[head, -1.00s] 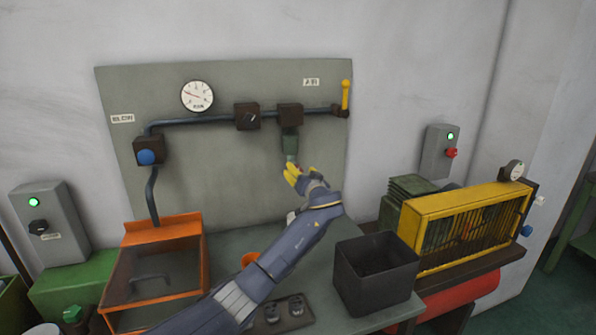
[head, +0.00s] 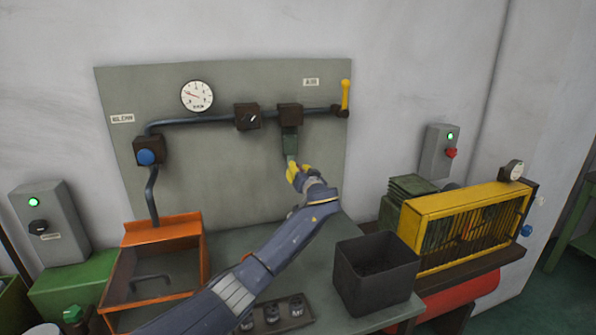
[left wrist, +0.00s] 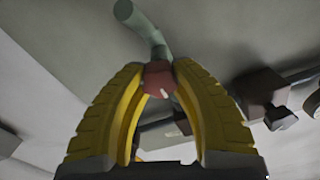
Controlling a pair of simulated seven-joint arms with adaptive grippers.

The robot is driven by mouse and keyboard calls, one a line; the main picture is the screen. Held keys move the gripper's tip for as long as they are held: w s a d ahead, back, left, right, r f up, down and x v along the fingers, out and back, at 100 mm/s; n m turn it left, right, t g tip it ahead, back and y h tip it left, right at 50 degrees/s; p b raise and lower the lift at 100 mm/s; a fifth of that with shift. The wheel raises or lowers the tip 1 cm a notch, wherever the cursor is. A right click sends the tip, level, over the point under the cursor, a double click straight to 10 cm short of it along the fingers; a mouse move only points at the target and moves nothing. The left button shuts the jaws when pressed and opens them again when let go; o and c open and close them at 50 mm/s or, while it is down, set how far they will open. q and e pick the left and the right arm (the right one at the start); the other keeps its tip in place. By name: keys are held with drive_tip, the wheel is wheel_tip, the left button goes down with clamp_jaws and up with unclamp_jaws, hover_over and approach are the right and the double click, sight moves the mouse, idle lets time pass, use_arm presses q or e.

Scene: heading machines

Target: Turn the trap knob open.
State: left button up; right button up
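The trap is a green cylinder (head: 290,140) hanging under a dark block on the wall pipe. Its small dark-red knob (left wrist: 158,78) with a white mark shows in the left wrist view, between the yellow fingertips. My left gripper (head: 293,170) is at the trap's lower end in the head view, where its fingers and wrist hide the knob. In the left wrist view, my left gripper (left wrist: 160,78) has its fingertips drawn in, touching the knob on both sides. The greenish pipe (left wrist: 140,25) runs beyond the knob. My right gripper is in neither view.
The grey panel (head: 220,190) also carries a gauge (head: 196,96), a black switch block (head: 247,117), a blue button (head: 146,157) and a yellow lever (head: 346,94). Below stand an orange-framed box (head: 205,250), a black bin (head: 375,285) and a small tray (head: 290,322).

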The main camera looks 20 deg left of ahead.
use_arm(q)
clamp_jaws()
drive_tip(key=shift+m, duration=0.4)
drive_tip(key=m, duration=0.2)
drive_tip(key=shift+f+m, duration=0.1)
drive_tip(key=shift+m, duration=0.3)
drive_tip(key=m, duration=0.4)
drive_tip(key=shift+d+m, duration=0.1)
drive_tip(key=shift+m, duration=0.2)
drive_tip(key=m, duration=0.5)
drive_tip(key=shift+f, duration=0.1)
drive_tip(key=shift+m, duration=2.4)
